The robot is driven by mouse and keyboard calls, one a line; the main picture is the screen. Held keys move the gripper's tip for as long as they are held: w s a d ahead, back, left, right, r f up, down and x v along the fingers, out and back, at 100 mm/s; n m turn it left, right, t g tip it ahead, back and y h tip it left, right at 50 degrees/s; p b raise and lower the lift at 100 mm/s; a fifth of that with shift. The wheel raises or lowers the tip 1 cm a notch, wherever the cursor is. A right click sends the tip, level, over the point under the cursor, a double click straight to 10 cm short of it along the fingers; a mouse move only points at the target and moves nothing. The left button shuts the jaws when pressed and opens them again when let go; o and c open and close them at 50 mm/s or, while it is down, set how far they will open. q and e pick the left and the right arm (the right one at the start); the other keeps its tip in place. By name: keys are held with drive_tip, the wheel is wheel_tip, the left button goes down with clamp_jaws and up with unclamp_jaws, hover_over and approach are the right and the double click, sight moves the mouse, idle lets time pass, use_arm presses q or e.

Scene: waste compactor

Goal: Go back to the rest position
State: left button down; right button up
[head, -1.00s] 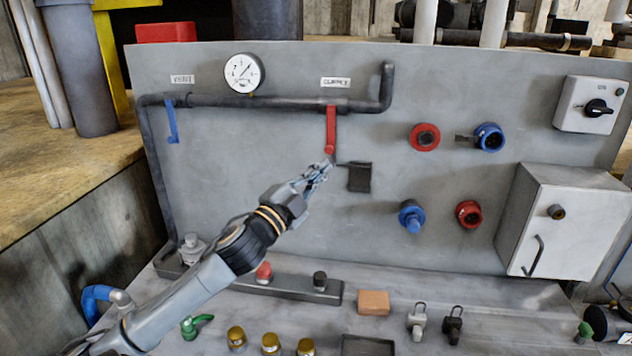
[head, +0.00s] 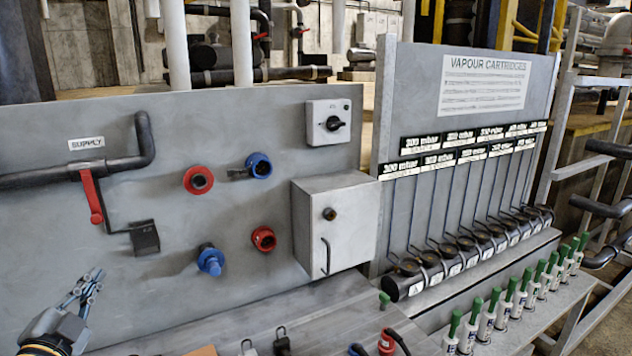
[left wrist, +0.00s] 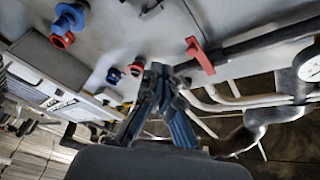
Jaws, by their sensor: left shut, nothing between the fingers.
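My left gripper (head: 88,284) shows at the lower left of the head view, shut and empty. It is in front of the grey panel, below the red supply handle (head: 91,197), and apart from it. In the left wrist view my gripper fingers (left wrist: 158,75) come together with nothing between them. The red handle (left wrist: 200,55) also shows there, up and to the right of the fingertips. My right gripper is in neither view.
The grey panel (head: 230,110) carries red and blue couplings, a switch box (head: 334,122) and a cabinet (head: 340,222). To the right is the vapour cartridges board (head: 480,85), with a row of green-capped cartridges (head: 490,318) below. Small items stand on the bench at the bottom.

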use_arm(q)
drive_tip(key=s+d+f+n+g, duration=0.2)
drive_tip(key=s+d+f+g, duration=0.1)
drive_tip(key=f, duration=0.4)
drive_tip(key=s+d+f+n+g, duration=0.2)
drive_tip(key=s+f+g, duration=0.15)
drive_tip(key=f, duration=0.45)
drive_tip(key=s+d+f+n+g, duration=0.2)
drive_tip(key=s+d+f, duration=0.1)
drive_tip(key=f, duration=0.4)
drive_tip(key=s+d+f+n+g+h, duration=0.1)
drive_tip(key=s+d+f+g+h, duration=0.1)
drive_tip(key=s+d+f+g, duration=0.4)
drive_tip(key=s+d+f+g+h, duration=0.1)
drive_tip(key=s+d+f, duration=0.2)
drive_tip(key=s+d, duration=0.6)
wheel_tip(320, 180, down, 26)
drive_tip(key=s+g, duration=0.2)
drive_tip(key=s+a+f, duration=0.2)
drive_tip(key=s+f, duration=0.6)
drive_tip(key=f, duration=0.1)
drive_tip(key=s+a+f, duration=0.2)
drive_tip(key=s+f, duration=0.6)
drive_tip(key=s, duration=0.1)
drive_tip(key=shift+s+f+g+b, duration=0.2)
drive_tip(key=shift+f+g+b, duration=0.15)
drive_tip(key=shift+g, duration=0.1)
